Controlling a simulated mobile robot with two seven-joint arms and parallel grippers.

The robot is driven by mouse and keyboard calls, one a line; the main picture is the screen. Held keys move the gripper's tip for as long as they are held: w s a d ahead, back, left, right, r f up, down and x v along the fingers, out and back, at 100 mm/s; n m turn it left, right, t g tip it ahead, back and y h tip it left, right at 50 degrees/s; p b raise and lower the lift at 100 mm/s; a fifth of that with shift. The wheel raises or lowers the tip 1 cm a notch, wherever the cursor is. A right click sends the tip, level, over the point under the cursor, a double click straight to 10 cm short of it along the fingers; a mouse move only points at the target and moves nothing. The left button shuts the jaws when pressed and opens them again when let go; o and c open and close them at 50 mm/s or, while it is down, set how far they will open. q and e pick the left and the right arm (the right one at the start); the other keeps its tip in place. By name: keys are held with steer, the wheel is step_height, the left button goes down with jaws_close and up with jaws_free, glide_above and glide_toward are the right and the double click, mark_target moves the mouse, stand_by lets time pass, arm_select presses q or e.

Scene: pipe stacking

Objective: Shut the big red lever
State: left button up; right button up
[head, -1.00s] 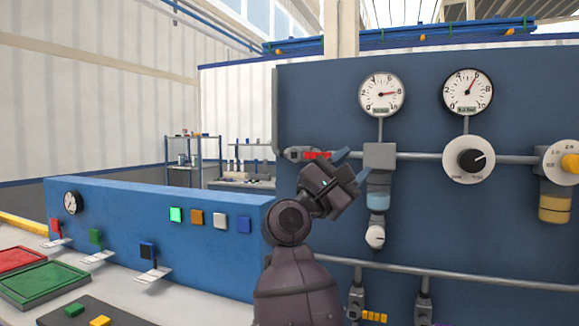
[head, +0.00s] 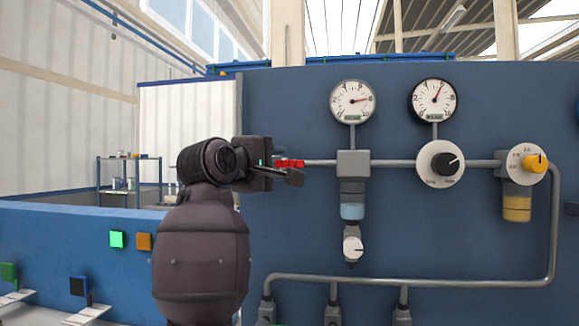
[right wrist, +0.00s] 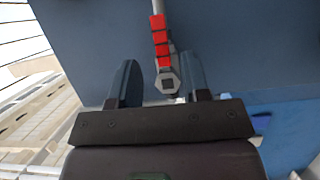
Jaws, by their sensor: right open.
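The red lever (head: 290,163) lies along the grey horizontal pipe at the left side of the blue panel. It also shows in the right wrist view as a segmented red handle (right wrist: 160,42) with a grey hex fitting at its near end. My right gripper (head: 284,174) is at the lever's left end, in front of the panel. In the right wrist view my right gripper (right wrist: 162,84) is open, with the hex fitting between its fingers and the red part beyond the fingertips. My arm hides the lever's left end in the head view. My left gripper is not in view.
Right of the lever are a grey filter block (head: 353,163), two gauges (head: 352,101) (head: 435,100), a black-pointer dial (head: 440,163) and a yellow dial (head: 527,164). A low blue wall with a lit green button (head: 117,239) stands at left.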

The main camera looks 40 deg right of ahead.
mark_target(290, 164)
steer(key=x, duration=0.7)
steer(key=shift+f, duration=0.1)
steer(key=shift+a, duration=0.1)
jaws_close()
